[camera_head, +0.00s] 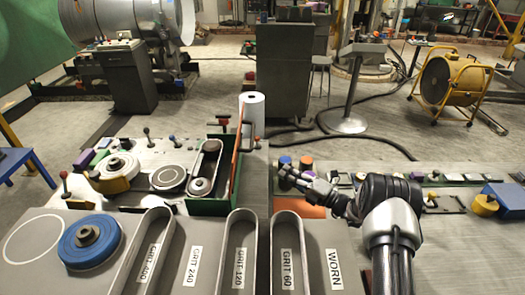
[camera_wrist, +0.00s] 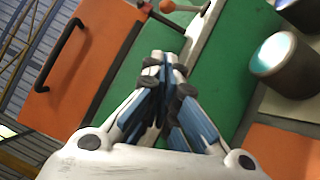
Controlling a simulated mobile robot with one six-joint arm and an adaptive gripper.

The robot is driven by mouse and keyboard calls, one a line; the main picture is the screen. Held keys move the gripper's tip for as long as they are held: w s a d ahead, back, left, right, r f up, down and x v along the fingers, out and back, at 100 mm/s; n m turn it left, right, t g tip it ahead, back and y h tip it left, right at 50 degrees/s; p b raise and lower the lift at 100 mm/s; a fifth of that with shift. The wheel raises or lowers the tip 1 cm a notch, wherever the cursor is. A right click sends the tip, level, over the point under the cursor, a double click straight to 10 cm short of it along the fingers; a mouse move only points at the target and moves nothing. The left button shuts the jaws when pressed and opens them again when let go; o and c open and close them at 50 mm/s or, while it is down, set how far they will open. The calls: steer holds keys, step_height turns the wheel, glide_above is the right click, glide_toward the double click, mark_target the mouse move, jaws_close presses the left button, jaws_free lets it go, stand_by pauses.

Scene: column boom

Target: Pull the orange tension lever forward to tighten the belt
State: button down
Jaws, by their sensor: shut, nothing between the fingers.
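The belt grinder has a green housing (camera_head: 210,205) with an upright orange cover (camera_head: 240,140) at its right side. A grey belt (camera_head: 205,160) loops inside it. In the wrist view, an orange ball knob (camera_wrist: 167,6) on a thin rod lies at the top edge, beyond my fingertips; it looks like the tension lever, mostly cut off. The orange cover (camera_wrist: 85,50) with a black handle also shows there, left of the green housing (camera_wrist: 225,65). My gripper (camera_head: 282,172) is shut and empty, to the right of the cover. Its fingertips (camera_wrist: 163,62) appear over the green surface.
Grinding belts in labelled slots (camera_head: 240,255) fill the front bench. A white roll (camera_head: 252,112) stands behind the grinder. A dark cylinder (camera_wrist: 285,65) with a pale top is right of my fingers. Small parts and a blue box (camera_head: 503,197) line the right bench.

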mark_target(264, 168)
steer(key=b+x, duration=0.2)
steer(key=x, duration=0.7)
steer(key=shift+w+a, duration=0.1)
steer(key=shift+a, duration=0.2)
steer(key=w, duration=0.1)
steer(key=w+b, duration=0.1)
steer(key=w+r, duration=0.1)
steer(key=shift+a, duration=0.4)
steer(key=shift+w+a+r+b, duration=0.2)
steer(key=shift+w+b, duration=0.15)
steer(key=shift+w, duration=0.15)
steer(key=shift+r, duration=0.1)
